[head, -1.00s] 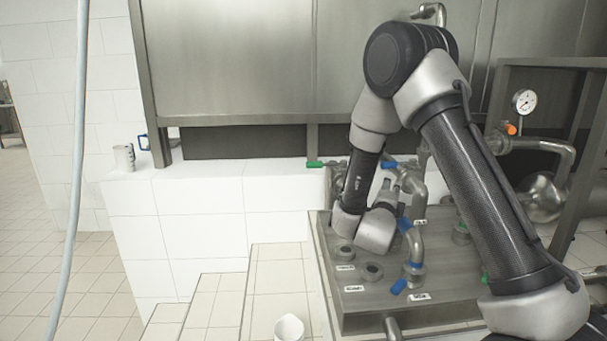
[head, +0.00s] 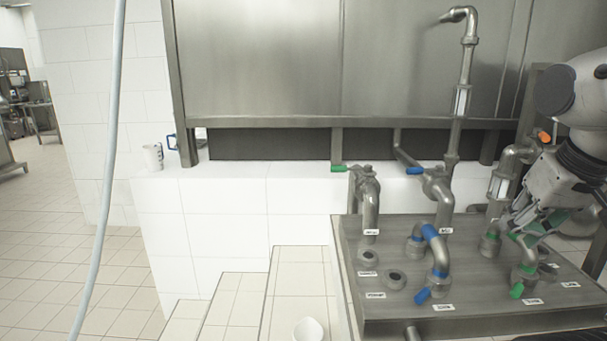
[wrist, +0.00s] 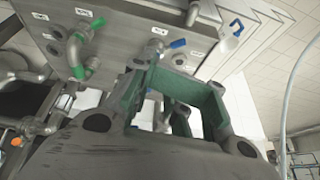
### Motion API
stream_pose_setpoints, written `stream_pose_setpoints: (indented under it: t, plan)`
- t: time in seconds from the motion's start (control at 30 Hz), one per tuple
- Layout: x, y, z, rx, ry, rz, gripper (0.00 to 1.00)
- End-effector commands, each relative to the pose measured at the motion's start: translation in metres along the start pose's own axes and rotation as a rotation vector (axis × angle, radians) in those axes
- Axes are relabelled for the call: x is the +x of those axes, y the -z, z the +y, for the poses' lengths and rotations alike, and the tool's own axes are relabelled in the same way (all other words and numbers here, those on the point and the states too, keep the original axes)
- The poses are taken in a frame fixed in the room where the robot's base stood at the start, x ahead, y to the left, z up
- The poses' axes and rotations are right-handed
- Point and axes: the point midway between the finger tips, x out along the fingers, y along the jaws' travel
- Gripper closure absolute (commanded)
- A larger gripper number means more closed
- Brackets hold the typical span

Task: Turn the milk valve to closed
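Two small-handled valves stand behind the steel panel: one with a green handle (head: 339,168) and one with a blue handle (head: 415,170). Both handles point left, roughly level. Small white labels stand below them, but I cannot read them, so I cannot tell which is the milk valve. My gripper (head: 540,222) is at the right of the panel in the head view, by a green-handled bent pipe (head: 526,262) and away from both valves. In the wrist view my gripper (wrist: 180,85) has its green-padded fingers spread, with nothing between them.
A blue-handled bent pipe (head: 438,262) stands on the panel (head: 480,285) near open round ports (head: 396,280). A tall vertical pipe (head: 460,110) rises behind. An orange handle (head: 544,136) is at right. A white cup (head: 309,329) stands below; a mug (head: 153,156) is on the left ledge.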

Motion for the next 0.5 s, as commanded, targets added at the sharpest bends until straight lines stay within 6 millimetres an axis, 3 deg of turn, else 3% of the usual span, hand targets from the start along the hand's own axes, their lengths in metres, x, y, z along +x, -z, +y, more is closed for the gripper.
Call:
stream_pose_setpoints:
  t: [0.03, 0.13, 0.27, 0.37, 0.5]
  plan:
    - [-0.004, -0.008, 0.003, -0.019, -0.010, -0.013, 0.73]
    - [-0.006, -0.016, 0.006, -0.040, -0.020, -0.033, 0.55]
    - [-0.006, -0.012, 0.009, -0.051, -0.036, -0.051, 0.55]
    - [-0.004, 0.004, 0.021, -0.094, -0.099, -0.103, 0.55]
    - [0.003, 0.054, 0.049, -0.214, -0.274, -0.225, 0.55]
